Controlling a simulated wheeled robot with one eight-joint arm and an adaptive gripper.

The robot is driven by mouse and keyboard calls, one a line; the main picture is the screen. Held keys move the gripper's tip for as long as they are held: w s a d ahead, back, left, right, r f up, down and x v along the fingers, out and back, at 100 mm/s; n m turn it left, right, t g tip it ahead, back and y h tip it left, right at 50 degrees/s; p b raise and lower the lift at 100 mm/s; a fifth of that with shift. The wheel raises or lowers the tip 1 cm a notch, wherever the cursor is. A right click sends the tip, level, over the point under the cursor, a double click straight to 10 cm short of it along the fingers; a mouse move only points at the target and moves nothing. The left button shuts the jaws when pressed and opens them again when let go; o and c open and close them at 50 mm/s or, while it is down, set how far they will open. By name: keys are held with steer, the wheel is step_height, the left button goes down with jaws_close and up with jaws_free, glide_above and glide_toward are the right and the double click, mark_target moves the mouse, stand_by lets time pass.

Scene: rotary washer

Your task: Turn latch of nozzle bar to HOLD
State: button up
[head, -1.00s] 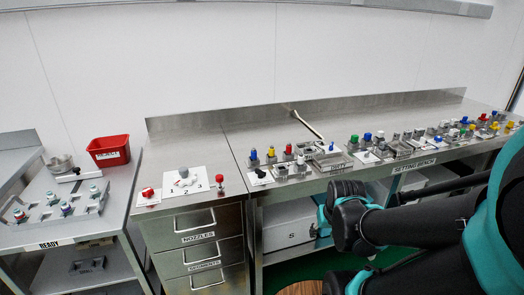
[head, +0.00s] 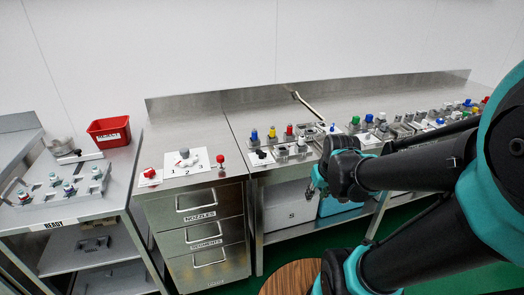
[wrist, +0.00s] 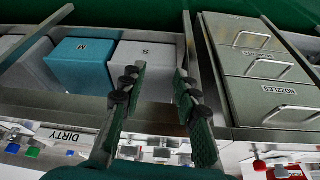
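A grey bar (head: 58,191) with several teal-topped nozzles stands on the left table, near the READY label. I take it for the nozzle bar. A dark knob with a pale lever (head: 78,157) lies behind it; I cannot tell whether this is its latch, and no HOLD mark is legible. My gripper (head: 312,188) is in front of the middle bench, well to the right of the bar and apart from it. In the wrist view my gripper (wrist: 160,80) has its two fingers apart with nothing between them. The bar is not in the wrist view.
A red REJECT bin (head: 109,131) stands behind the bar. The drawer cabinet (head: 205,235) carries a white numbered dial plate (head: 186,163) and red knobs. The middle bench holds several coloured parts. Boxes S (wrist: 147,70) and M (wrist: 82,62) sit beneath it. A round wooden stool (head: 291,279) is below.

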steer(key=w+a+r+n+y, duration=0.1)
steer(key=w+a+r+n, duration=0.35)
steer(key=w+r, duration=0.4)
steer(key=n+g+y, duration=0.2)
steer(key=n, duration=0.3)
glide_toward(261, 151)
steer(key=x, duration=0.8)
steer(key=shift+w+a+f, duration=0.1)
steer(key=shift+f, duration=0.25)
steer(key=shift+c, duration=0.2)
jaws_close()
